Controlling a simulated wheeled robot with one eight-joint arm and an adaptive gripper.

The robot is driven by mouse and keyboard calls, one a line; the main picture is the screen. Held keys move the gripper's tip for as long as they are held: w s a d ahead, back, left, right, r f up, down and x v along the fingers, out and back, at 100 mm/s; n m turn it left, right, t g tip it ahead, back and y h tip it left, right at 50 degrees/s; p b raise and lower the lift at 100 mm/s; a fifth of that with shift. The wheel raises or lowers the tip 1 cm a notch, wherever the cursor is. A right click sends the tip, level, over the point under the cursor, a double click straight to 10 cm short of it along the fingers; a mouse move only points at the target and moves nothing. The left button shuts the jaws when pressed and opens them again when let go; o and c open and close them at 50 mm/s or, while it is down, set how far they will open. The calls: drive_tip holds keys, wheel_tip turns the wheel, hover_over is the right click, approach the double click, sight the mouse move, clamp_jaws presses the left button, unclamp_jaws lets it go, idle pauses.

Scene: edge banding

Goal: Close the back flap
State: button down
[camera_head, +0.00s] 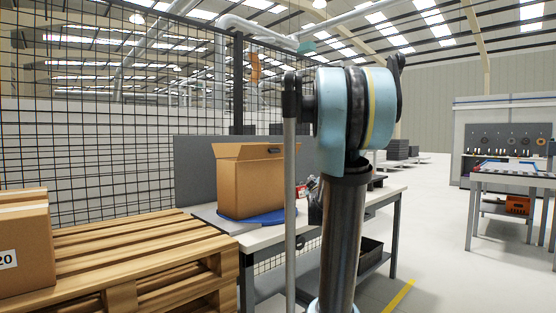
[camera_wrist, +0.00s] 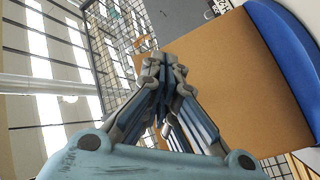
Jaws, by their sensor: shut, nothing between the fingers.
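The open cardboard box (camera_head: 245,190) stands upright on a blue round plate (camera_head: 262,217) on the workbench in the head view. Flap panels stand up and flare outward at its top; I cannot tell which is the back flap. In the wrist view, a broad brown cardboard face (camera_wrist: 245,85) fills the middle and right, with the blue plate (camera_wrist: 290,50) along the right edge. My gripper (camera_wrist: 163,65) is shut and empty, its tips in front of the cardboard's left edge; contact cannot be told. In the head view my arm hides the gripper.
A wooden pallet (camera_head: 140,255) with another carton (camera_head: 25,245) stands at the left. A grey panel (camera_head: 190,165) and a wire fence (camera_head: 110,140) rise behind the bench. Small items lie right of the box. Open floor (camera_head: 435,230) lies to the right.

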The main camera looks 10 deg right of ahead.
drive_tip(key=w+a+r+n+t+y, duration=0.2)
drive_tip(key=w+r+n+t+y, duration=0.1)
drive_tip(key=w+r+n+y, duration=0.25)
drive_tip(key=n+g+y, duration=0.2)
drive_tip(key=n+y, duration=1)
drive_tip(key=n, duration=0.1)
approach(274, 152)
drive_tip(key=shift+m, duration=0.25)
drive_tip(key=x, duration=0.6)
drive_tip(key=shift+w+r, duration=0.25)
drive_tip(key=shift+r, duration=0.15)
drive_tip(key=shift+a+g+h, duration=0.25)
drive_tip(key=shift+g, duration=0.05)
